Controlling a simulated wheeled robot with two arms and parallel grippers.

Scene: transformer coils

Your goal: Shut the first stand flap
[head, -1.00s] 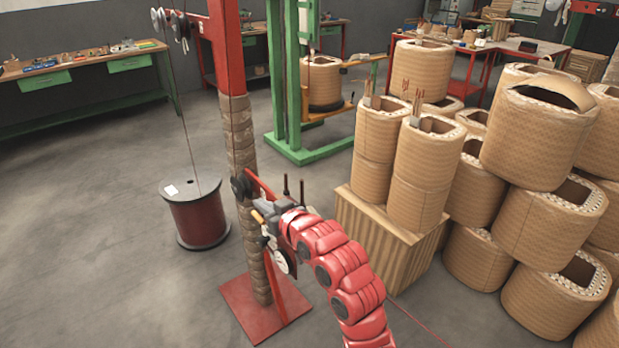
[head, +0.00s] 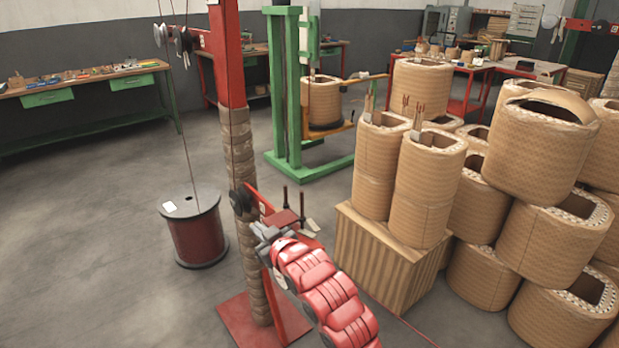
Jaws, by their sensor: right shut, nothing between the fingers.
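The red stand (head: 228,60) is a tall post with a brown wrapped lower part and a red base plate. A red bracket (head: 262,205) with a black pulley and two dark upright pins sticks out from it at mid height. A small dark red plate (head: 281,219) lies by the pins; it may be the flap, but I cannot tell surely. My right gripper (head: 260,234) is shut and empty, just below and in front of the bracket, close to the wrapped post. My red arm hides part of the bracket's lower side. My left gripper is out of view.
A dark red wire spool (head: 193,232) stands left of the post, with a wire running up to pulleys. Coils (head: 423,190) stand on a wooden crate (head: 375,255) to the right, beside stacked coils (head: 540,140). The floor at left is free.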

